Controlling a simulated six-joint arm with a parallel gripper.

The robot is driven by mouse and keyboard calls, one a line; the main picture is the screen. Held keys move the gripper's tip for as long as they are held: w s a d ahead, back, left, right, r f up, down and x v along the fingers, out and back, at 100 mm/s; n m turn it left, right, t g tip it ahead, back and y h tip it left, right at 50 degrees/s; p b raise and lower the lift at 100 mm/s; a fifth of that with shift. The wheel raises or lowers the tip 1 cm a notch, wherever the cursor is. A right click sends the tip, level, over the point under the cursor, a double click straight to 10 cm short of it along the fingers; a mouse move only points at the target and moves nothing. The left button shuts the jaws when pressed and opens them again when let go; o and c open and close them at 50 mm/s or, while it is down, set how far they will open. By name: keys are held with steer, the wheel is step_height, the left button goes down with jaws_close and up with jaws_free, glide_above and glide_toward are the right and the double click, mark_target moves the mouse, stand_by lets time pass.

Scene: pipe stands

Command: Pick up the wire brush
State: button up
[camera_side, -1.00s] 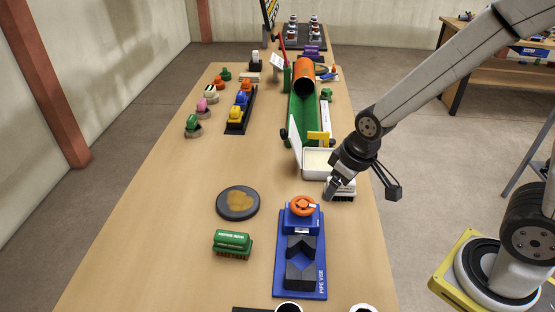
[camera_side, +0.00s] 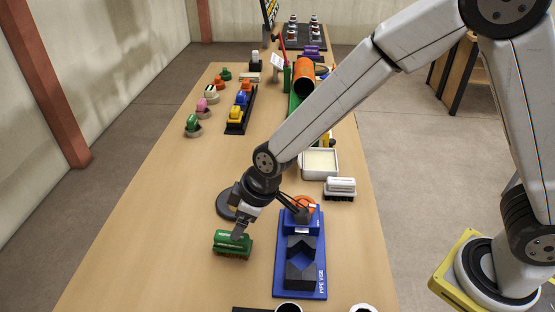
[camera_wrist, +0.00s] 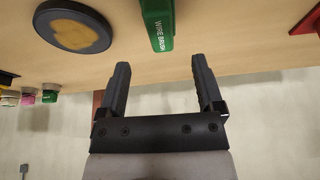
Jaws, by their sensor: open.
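The wire brush (camera_side: 230,246) is a green block with dark bristles below, standing on the table at the front left. Its green top, with "WIRE BRUSH" lettering, also shows at the top of the wrist view (camera_wrist: 158,22). My gripper (camera_side: 239,234) is over the brush in the side view and hides part of its top. In the wrist view my gripper (camera_wrist: 160,65) has its two fingers apart with nothing between them. The brush is just beyond the fingertips, roughly in line with the gap.
A dark round dish (camera_wrist: 72,27) with amber paste is beside the brush. The blue pipe vise (camera_side: 301,265) stands to its right. A white brush (camera_side: 340,188) and a white tray (camera_side: 320,163) are farther right. The table left of the brush is clear.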

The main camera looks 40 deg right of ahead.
mark_target(232, 244)
steer(key=shift+x, duration=1.05)
steer(key=shift+f, duration=0.15)
steer(key=shift+x, duration=2.45)
jaws_close()
